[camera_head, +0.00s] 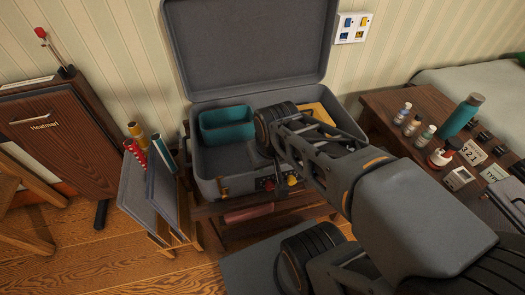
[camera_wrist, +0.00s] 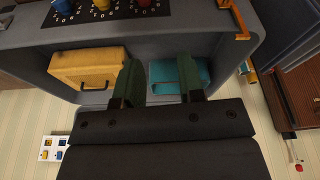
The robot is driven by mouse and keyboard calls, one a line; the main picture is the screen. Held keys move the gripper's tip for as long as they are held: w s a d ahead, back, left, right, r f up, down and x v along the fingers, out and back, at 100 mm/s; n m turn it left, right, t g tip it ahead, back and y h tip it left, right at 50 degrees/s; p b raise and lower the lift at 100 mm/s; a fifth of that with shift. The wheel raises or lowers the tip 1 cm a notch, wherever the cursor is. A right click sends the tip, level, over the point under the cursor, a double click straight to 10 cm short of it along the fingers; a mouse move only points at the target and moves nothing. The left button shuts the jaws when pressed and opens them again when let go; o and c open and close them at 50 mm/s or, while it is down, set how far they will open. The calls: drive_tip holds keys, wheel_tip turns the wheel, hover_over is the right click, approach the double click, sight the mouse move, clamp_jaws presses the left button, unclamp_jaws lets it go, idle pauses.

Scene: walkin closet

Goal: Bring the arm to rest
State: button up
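My arm (camera_head: 411,215) reaches from the lower right over an open grey suitcase (camera_head: 208,184). My gripper is over the suitcase in the head view, but its fingertips are hidden behind my own wrist. In the wrist view my gripper (camera_wrist: 160,76) has its two dark green fingers clearly apart, with nothing gripped between them. A teal bin (camera_head: 227,124) is in the left part of the suitcase. It also shows in the wrist view (camera_wrist: 168,72), partly behind one finger. A yellow case with a handle (camera_wrist: 88,68) lies in the other part of the suitcase.
A panel with dials (camera_wrist: 118,10) is on the suitcase front. A wooden table (camera_head: 386,103) with small bottles and a teal bottle (camera_head: 460,116) stands at right. A rack with grey panels (camera_head: 139,190) and a brown cabinet (camera_head: 55,135) stand at left. Wooden floor shows at lower left.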

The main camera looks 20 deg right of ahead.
drive_tip(key=w+p+v, duration=0.3)
drive_tip(key=p+v, duration=0.9)
drive_tip(key=v, duration=0.1)
drive_tip(key=w+r+p+v, duration=0.1)
drive_tip(key=w+p+v, duration=0.2)
drive_tip(key=p+v, duration=1)
drive_tip(key=shift+a+r+t, duration=0.2)
drive_tip(key=shift+r+t, duration=0.2)
drive_tip(key=shift+r, duration=0.05)
drive_tip(key=shift+o, duration=0.4)
